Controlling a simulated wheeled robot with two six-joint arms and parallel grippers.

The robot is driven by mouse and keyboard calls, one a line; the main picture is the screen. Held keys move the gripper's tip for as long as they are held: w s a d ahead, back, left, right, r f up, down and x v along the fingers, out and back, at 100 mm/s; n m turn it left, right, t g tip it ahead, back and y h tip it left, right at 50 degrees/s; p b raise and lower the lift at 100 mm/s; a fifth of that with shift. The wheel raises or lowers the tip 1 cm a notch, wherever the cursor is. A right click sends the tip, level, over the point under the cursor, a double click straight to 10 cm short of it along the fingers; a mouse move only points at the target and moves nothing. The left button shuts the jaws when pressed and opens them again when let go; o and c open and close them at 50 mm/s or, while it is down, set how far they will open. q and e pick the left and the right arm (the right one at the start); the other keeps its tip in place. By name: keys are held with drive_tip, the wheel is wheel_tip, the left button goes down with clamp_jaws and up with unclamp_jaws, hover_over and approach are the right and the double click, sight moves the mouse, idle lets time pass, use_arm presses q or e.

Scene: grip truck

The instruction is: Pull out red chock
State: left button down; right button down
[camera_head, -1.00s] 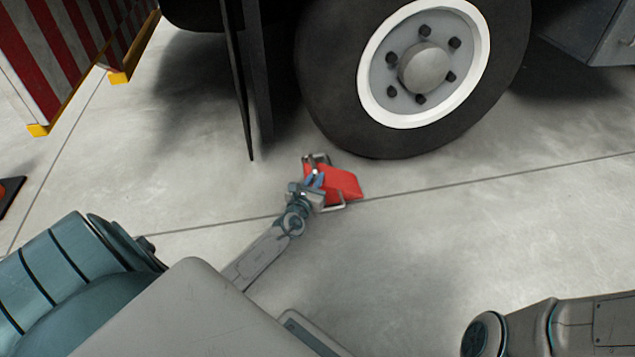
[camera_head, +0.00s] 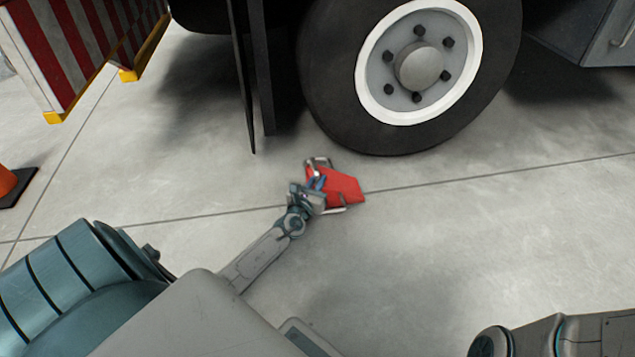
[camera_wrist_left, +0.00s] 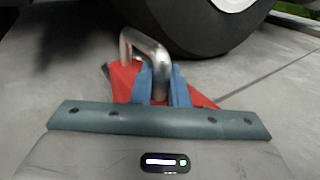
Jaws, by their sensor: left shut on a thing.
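The red chock (camera_head: 344,186) is on or just above the concrete floor in front of the truck tire (camera_head: 330,95), with a strip of floor showing between them. My left gripper (camera_head: 318,182) is shut on the chock's metal handle. In the left wrist view the blue fingers (camera_wrist_left: 160,85) close around the bent silver handle (camera_wrist_left: 146,47), with the red chock (camera_wrist_left: 126,82) behind them. The tire (camera_wrist_left: 195,25) stands beyond it. Most of the chock is hidden there by my gripper. My right gripper is not in view; only part of my right arm shows at lower right.
A black mud flap (camera_head: 256,75) hangs left of the tire. A red-and-white striped panel (camera_head: 65,45) is at upper left. An orange cone (camera_head: 6,180) on a black base stands at the left edge. The floor (camera_head: 420,250) in front is clear.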

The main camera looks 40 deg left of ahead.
use_arm(q)
drive_tip(key=c, duration=1.3)
unclamp_jaws()
drive_tip(key=shift+c, duration=0.2)
drive_tip(key=shift+s, duration=0.1)
drive_tip(key=p+v, duration=0.2)
drive_tip(key=v, duration=0.8)
drive_tip(key=shift+s+p, duration=0.3)
drive_tip(key=shift+p, duration=0.1)
drive_tip(key=shift+d, duration=0.1)
